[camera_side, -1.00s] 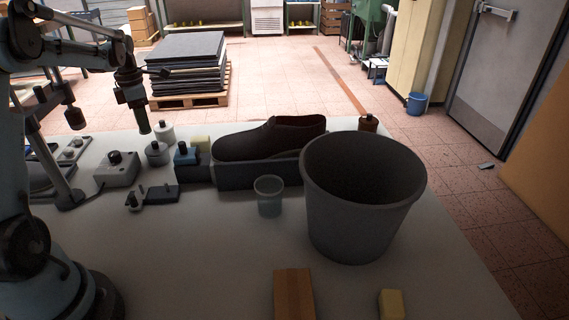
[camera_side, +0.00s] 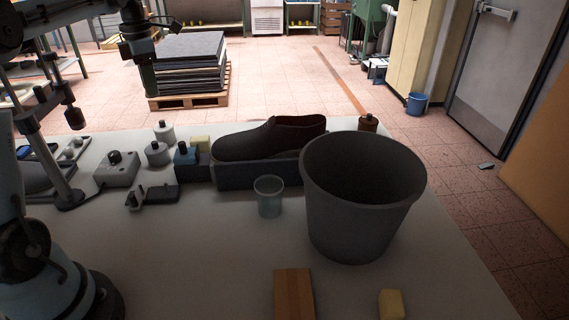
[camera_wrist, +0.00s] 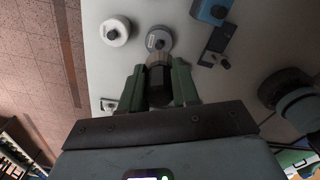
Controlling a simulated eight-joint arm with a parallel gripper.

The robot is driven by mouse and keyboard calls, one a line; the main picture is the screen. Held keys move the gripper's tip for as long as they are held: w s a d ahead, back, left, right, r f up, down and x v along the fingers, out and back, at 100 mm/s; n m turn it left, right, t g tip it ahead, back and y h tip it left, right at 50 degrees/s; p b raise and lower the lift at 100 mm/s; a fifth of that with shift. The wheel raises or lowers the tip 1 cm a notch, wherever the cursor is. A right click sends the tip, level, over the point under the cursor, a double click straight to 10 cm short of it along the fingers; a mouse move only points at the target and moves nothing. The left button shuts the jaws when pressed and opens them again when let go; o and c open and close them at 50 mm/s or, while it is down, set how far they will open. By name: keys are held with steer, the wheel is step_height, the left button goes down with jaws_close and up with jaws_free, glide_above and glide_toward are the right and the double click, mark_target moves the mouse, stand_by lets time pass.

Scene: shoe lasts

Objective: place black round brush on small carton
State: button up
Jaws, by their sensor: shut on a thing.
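My gripper (camera_wrist: 159,72) is shut on a dark, roughly cylindrical thing, the black round brush (camera_wrist: 158,88), between its two green fingers in the wrist view. In the side view my gripper (camera_side: 149,80) is high at the upper left, above the back left of the table; the brush is hard to make out there. The small carton (camera_side: 293,294), a brown box with a tape strip, lies at the front edge of the picture, far to the right of and nearer than my gripper. It is partly cut off below.
A dark shoe (camera_side: 268,138) sits on a dark box. Several inkwell-like jars and a yellow block (camera_side: 391,303) are also on the table (camera_side: 215,255).

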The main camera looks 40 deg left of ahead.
steer(key=w+d+m, duration=0.2)
steer(key=d+m, duration=0.9)
steer(key=d, duration=2.5)
steer(key=m, duration=0.7)
glide_above(294, 295)
step_height(294, 295, down, 4)
steer(key=shift+f, duration=4.65)
steer(key=shift+f, duration=0.1)
steer(key=o, duration=1)
steer(key=shift+o, duration=0.2)
